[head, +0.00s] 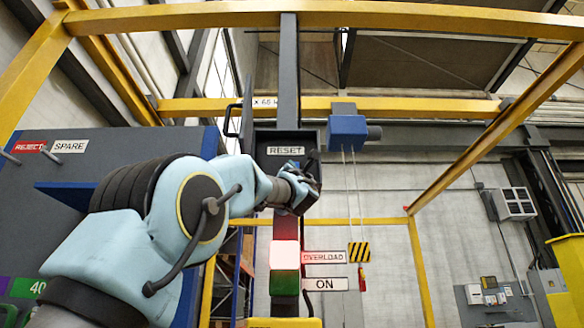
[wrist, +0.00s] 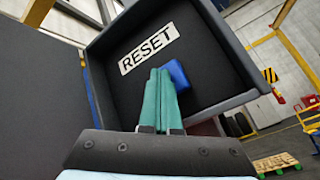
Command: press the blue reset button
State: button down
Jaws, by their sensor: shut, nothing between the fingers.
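The blue reset button (wrist: 180,75) shows in the wrist view inside a dark open-fronted box (wrist: 228,62), under a white RESET label (wrist: 149,48). My gripper (wrist: 159,72) has its two teal fingers together and empty. The fingertips are inside the box, just left of the button and partly overlapping it in the picture. I cannot tell whether they touch it. In the head view my gripper (head: 306,188) is at the box, below its RESET label (head: 286,151), and hides the button.
The box's side walls and lower lip surround the fingers closely. Below it on the post are a brightly lit OVERLOAD lamp (head: 284,254) and a green ON lamp (head: 285,284). A blue hoist (head: 347,132) with a striped hook block (head: 359,252) hangs to the right.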

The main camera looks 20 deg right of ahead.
jog(key=shift+w+d, duration=0.1)
jog(key=shift+w, duration=0.15)
jog(key=shift+s, duration=0.1)
dwell(0.3)
jog(key=shift+s+a+b, duration=0.25)
jog(key=shift+s+b, duration=0.15)
jog(key=shift+s, duration=0.05)
jog(key=shift+s+a+b, duration=0.2)
jog(key=shift+s+b, duration=0.15)
jog(key=shift+s, duration=0.1)
jog(key=shift+s+a+b, duration=0.35)
jog(key=shift+s+b, duration=0.1)
jog(key=shift+s, duration=0.3)
jog(key=shift+s+a+b, duration=0.4)
jog(key=shift+s+b, duration=0.1)
jog(key=shift+s, duration=0.3)
jog(key=shift+s+a+b, duration=0.35)
jog(key=shift+s+b, duration=0.1)
jog(key=shift+s, duration=0.3)
